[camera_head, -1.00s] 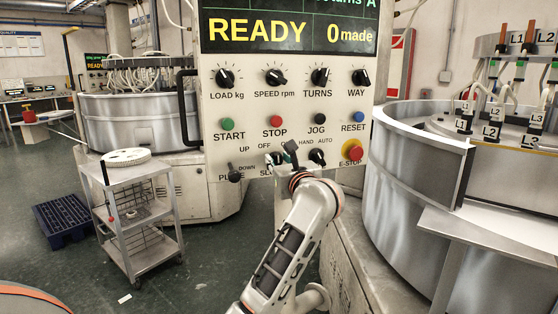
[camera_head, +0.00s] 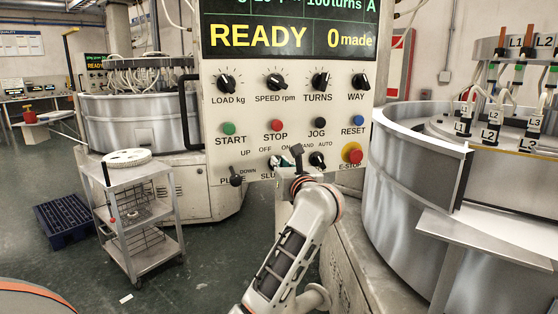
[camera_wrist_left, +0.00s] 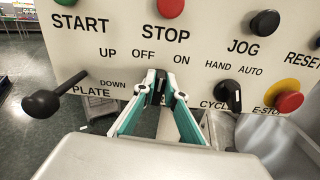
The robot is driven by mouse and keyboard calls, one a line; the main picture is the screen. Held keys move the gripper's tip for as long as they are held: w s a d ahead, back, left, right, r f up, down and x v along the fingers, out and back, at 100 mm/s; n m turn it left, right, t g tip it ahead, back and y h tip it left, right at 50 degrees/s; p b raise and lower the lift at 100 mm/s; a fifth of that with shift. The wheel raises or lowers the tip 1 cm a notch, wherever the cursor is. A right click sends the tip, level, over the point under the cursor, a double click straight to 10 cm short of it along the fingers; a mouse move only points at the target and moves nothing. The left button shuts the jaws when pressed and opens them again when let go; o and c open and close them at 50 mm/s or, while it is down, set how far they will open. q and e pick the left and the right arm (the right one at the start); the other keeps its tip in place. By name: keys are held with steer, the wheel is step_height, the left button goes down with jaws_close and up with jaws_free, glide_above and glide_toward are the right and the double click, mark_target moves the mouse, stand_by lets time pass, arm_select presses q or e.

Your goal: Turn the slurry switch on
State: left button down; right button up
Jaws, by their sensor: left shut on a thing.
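The slurry switch is a dark knob (camera_wrist_left: 158,88) on the white control panel, below the OFF and ON labels. In the left wrist view it sits between the fingertips of my left gripper (camera_wrist_left: 163,83), whose teal-lined fingers are shut on it. Which way the knob points is hard to tell. In the head view my left gripper (camera_head: 287,160) is at the lower middle of the panel (camera_head: 220,190), and it hides the switch and most of its label. My right gripper is not in view.
The plate lever (camera_wrist_left: 55,100) is left of the gripper. The cycle knob (camera_wrist_left: 230,95) and red E-stop button (camera_wrist_left: 288,102) are to its right. A steel trolley (camera_head: 145,215) stands left, and a round steel machine (camera_head: 410,200) stands right.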

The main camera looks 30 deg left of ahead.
arm_select(q)
steer(key=m+p, duration=0.2)
steer(key=p, duration=0.1)
steer(key=shift+w+d+r+m, duration=0.1)
steer(key=shift+r+m, duration=0.05)
steer(key=shift+m, duration=0.25)
steer(key=m+p, duration=0.2)
steer(key=p, duration=0.1)
steer(key=shift+w+d+f+m, duration=0.1)
steer(key=shift+w+f+m, duration=0.05)
steer(key=shift+f+m, duration=0.15)
steer(key=c, duration=2.1)
jaws_free()
